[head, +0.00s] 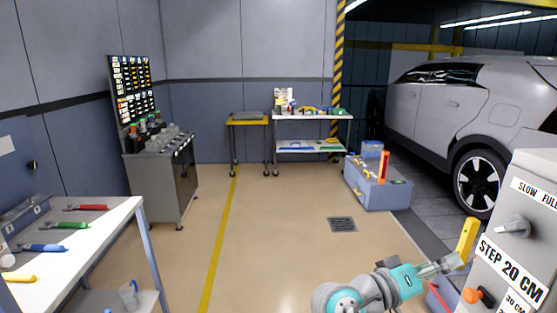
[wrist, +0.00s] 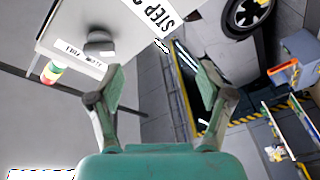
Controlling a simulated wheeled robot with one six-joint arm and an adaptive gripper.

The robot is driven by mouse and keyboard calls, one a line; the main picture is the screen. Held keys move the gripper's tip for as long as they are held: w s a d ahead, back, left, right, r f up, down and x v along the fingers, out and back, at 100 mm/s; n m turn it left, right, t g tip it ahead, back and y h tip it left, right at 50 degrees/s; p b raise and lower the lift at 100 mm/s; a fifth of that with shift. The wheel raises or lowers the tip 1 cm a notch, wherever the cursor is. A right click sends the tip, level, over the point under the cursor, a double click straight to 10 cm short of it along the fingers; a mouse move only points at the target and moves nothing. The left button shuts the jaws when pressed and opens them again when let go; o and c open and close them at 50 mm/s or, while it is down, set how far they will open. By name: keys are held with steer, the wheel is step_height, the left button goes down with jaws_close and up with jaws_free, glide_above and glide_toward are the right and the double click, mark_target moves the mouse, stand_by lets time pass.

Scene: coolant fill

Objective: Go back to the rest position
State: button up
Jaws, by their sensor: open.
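My gripper (head: 452,263) is at the lower right of the head view, beside the grey control box (head: 527,180) with the "STEP 20 CM" label. In the wrist view my gripper (wrist: 160,88) has its two fingers spread wide, with nothing between them. The box (wrist: 80,20) fills the upper left there, tilted in the picture, with a dark knob (wrist: 98,47). In the head view the box carries a grey knob (head: 513,227) under "SLOW FULL" and an orange knob (head: 478,296). A yellow upright piece (head: 467,240) stands right by the fingertips; I cannot tell whether they touch.
A white workbench (head: 110,225) with coloured-handled tools is at the left. A grey cabinet (head: 165,185) stands behind it. A blue-grey crate (head: 378,190) sits near the silver car (head: 425,105). The floor in the middle (head: 265,230) is clear, with a drain grate (head: 342,224).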

steer(key=s+a+f+n+t+y, duration=0.1)
steer(key=s+f+n+t+y, duration=0.2)
steer(key=f, duration=0.6)
steer(key=a+f+n+t+y, duration=0.1)
steer(key=f+n+t+y, duration=0.3)
steer(key=f, duration=0.6)
steer(key=s+a+f+n+t+y, duration=0.1)
steer(key=s+a+f+n+y, duration=0.3)
steer(key=s+f, duration=0.6)
steer(key=s+a+f+m+y, duration=0.1)
steer(key=s+a+f+y, duration=0.25)
steer(key=s, duration=0.45)
steer(key=s+a+r+m+y, duration=0.1)
steer(key=s+r+m, duration=0.2)
steer(key=s, duration=0.7)
steer(key=s+a+r+m+t+y, duration=0.1)
steer(key=s+a+r+m+y, duration=0.1)
steer(key=s, duration=0.8)
step_height(320, 180, up, 2)
steer(key=shift+s+a+r+m, duration=0.1)
steer(key=shift+s+a+m, duration=0.2)
steer(key=shift+m, duration=0.2)
